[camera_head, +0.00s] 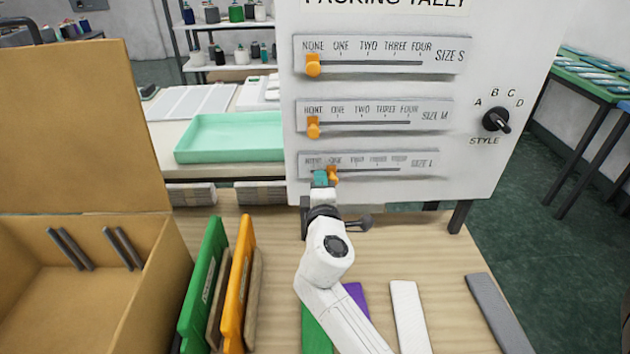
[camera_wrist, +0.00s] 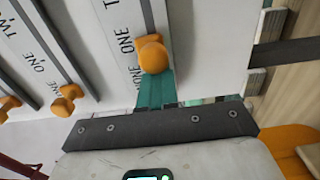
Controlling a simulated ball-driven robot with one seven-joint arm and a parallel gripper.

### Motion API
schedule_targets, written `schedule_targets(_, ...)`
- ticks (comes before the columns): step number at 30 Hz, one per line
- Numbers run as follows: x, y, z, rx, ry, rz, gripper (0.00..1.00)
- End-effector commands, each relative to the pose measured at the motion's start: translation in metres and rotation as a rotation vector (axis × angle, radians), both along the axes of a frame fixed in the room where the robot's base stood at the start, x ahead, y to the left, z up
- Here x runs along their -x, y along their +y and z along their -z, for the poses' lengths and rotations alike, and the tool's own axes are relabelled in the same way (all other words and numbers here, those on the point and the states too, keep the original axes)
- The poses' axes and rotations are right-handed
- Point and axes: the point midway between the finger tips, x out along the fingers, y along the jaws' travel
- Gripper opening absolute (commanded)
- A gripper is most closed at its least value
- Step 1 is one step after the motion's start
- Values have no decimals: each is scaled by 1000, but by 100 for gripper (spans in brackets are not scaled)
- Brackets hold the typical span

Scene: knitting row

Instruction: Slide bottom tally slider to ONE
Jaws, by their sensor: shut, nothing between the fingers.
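The white tally panel (camera_head: 390,140) stands upright on the table. The bottom SIZE L slider is a slot with an orange knob (camera_head: 333,175), which sits just below the ONE label. My gripper (camera_head: 320,178), with teal fingers, is shut and empty at the left side of this knob, on the NONE side. In the wrist view the fingers (camera_wrist: 155,90) reach up against or very close to the orange knob (camera_wrist: 152,55); exact contact is hard to tell. The fingers hide part of the slot near NONE.
The SIZE S knob (camera_head: 313,65) and SIZE M knob (camera_head: 313,128) sit at NONE. A STYLE dial (camera_head: 496,120) is at the panel's right. An open cardboard box (camera_head: 80,130), green board (camera_head: 205,285) and orange board (camera_head: 238,285) stand left of my arm.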

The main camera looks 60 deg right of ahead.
Motion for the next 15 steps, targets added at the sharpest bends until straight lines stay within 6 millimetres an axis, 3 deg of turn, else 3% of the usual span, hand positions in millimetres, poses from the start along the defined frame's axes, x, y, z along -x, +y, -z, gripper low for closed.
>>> schedule_targets(15, -8, 6, 1, 1, -1, -1, 0)
